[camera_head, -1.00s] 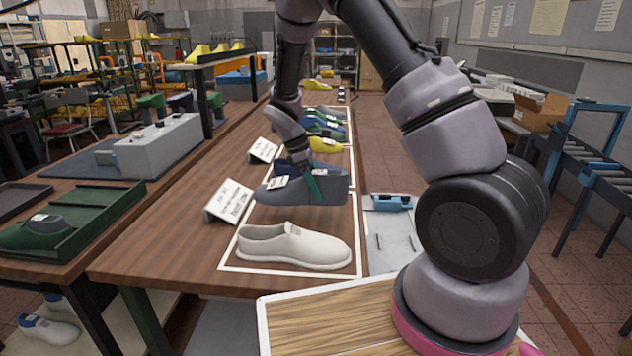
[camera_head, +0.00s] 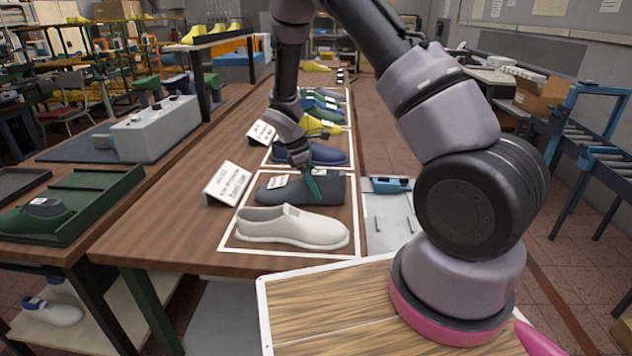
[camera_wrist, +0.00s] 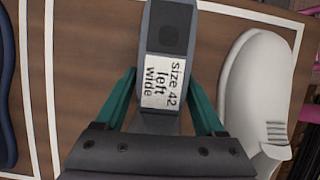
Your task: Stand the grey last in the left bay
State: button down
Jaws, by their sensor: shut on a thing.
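The grey last (camera_head: 330,188) is a dark grey shoe form with a white label, upright beside the white shoe in the near white-outlined bay (camera_head: 225,243). It lies on the far side of the white shoe (camera_head: 292,228), toe to the left. My gripper (camera_head: 308,180) is above its heel end, fingers pointing down. In the wrist view the teal fingers (camera_wrist: 163,92) are shut on the grey last (camera_wrist: 170,14), whose label reads "Size 42 left wide". Its underside is hidden, so I cannot tell whether it touches the table.
A navy last (camera_head: 325,153) stands in the bay behind, with yellow, blue and green ones beyond. A sign card (camera_head: 228,183) stands left of the near bay. A green tray (camera_head: 95,205) with a dark green last is at left.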

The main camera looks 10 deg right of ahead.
jog(key=shift+f, duration=0.4)
dwell(0.6)
grip_release()
jog(key=v, duration=1)
jog(key=shift+a+r, duration=0.15)
jog(key=shift+r, duration=0.2)
